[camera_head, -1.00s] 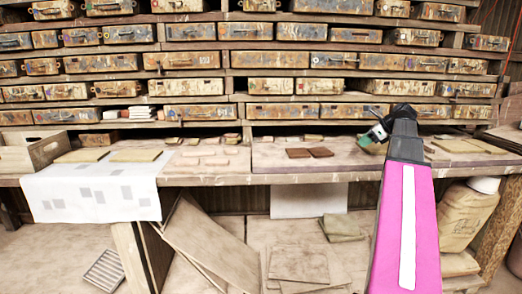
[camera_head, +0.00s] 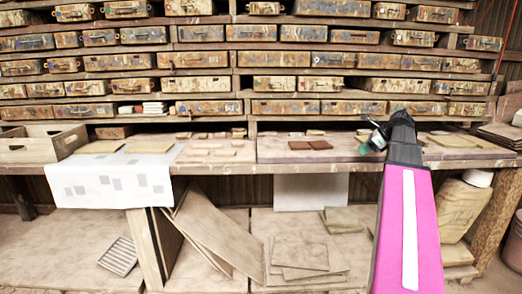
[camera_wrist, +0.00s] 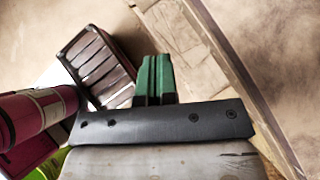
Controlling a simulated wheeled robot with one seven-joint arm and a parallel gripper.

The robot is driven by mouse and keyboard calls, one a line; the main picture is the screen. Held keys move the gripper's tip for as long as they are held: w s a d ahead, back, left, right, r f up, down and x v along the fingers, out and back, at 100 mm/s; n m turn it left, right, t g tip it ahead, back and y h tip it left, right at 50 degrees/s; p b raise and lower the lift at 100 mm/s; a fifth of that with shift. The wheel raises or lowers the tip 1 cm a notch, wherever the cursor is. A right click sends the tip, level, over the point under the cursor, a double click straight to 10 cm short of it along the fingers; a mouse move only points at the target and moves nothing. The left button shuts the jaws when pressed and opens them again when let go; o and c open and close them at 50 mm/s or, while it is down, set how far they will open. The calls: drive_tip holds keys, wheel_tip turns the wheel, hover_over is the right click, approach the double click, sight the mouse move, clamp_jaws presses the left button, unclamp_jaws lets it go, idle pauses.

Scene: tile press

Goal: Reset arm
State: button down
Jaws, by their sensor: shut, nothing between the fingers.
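My arm with its pink cover reaches forward over the right part of the workbench (camera_head: 300,167) in the head view. My gripper (camera_head: 367,146) is at its far end, small and dark with green fingers, above the bench near its right half. In the wrist view the green fingers of my gripper (camera_wrist: 153,62) are together and hold nothing. Two dark red-brown tiles (camera_head: 310,145) lie on the bench to the left of the gripper, apart from it.
Shelves of worn drawers (camera_head: 290,107) rise behind the bench. A wooden crate (camera_head: 40,143) and a white patterned cloth (camera_head: 110,182) are at the left. Boards (camera_head: 215,225) lean below the bench. A paper sack (camera_head: 462,208) stands at the right.

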drive_tip(key=s+a+f+n+g+h, duration=0.1)
drive_tip(key=s+a+f+n, duration=0.4)
drive_tip(key=f, duration=0.8)
drive_tip(key=s+a+f+n+g+h, duration=0.2)
drive_tip(key=s+a+f+n, duration=0.4)
drive_tip(key=a+f+n, duration=0.4)
drive_tip(key=s+a+f+n+g+h, duration=0.1)
drive_tip(key=s+a+f+n+h, duration=0.3)
drive_tip(key=f, duration=1.2)
drive_tip(key=s+a+n, duration=0.1)
drive_tip(key=a+n, duration=0.2)
drive_tip(key=n, duration=0.1)
drive_tip(key=shift+s+a, duration=0.15)
drive_tip(key=shift+s, duration=0.1)
